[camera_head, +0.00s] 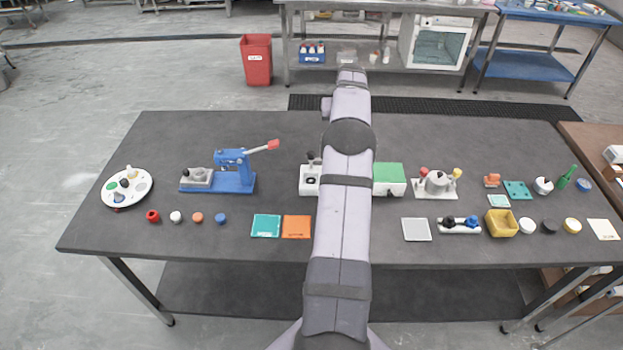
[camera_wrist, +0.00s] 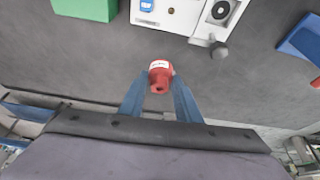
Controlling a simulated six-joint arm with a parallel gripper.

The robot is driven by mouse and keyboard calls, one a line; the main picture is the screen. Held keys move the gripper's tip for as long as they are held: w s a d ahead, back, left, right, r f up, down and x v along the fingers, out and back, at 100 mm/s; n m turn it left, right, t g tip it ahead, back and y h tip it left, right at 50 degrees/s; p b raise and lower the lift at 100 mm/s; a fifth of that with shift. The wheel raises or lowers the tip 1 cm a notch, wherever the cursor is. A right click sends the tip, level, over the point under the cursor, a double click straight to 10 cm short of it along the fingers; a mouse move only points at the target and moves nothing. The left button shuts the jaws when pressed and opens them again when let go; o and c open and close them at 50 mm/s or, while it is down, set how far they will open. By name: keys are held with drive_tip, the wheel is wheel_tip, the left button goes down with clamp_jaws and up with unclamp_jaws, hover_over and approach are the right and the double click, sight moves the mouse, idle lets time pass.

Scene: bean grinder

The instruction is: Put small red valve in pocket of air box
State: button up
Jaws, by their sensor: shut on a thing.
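My gripper (camera_wrist: 160,90) is shut on a small red piece with a white label, which I take as the red valve (camera_wrist: 159,78); it is held between two blue fingers in the wrist view. A white box (camera_wrist: 178,14) with a blue square, a dark round opening and a grey knob lies beyond the valve, apart from it; it seems to be the air box. In the head view this white box (camera_head: 309,189) is partly hidden by my arm, and the gripper and held valve cannot be made out.
A green box (camera_head: 389,176) stands right of my arm, and a blue lever press (camera_head: 232,180) stands left. Teal (camera_head: 265,226) and orange (camera_head: 297,227) squares lie in front. The table's back strip is mostly clear.

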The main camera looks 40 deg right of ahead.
drive_tip(key=r+p, duration=0.1)
hover_over(310, 178)
drive_tip(key=s, duration=0.1)
drive_tip(key=a, duration=0.1)
drive_tip(key=shift+s+f+p, duration=0.15)
drive_tip(key=shift+f+p, duration=0.85)
drive_tip(key=shift+f, duration=1.5)
drive_tip(key=shift+s+f+p, duration=0.15)
drive_tip(key=shift+f+p, duration=0.8)
drive_tip(key=shift+f, duration=1.55)
drive_tip(key=shift+f, duration=0.2)
drive_tip(key=o, duration=1.2)
drive_tip(key=shift+a, duration=0.1)
drive_tip(key=shift+r, duration=0.1)
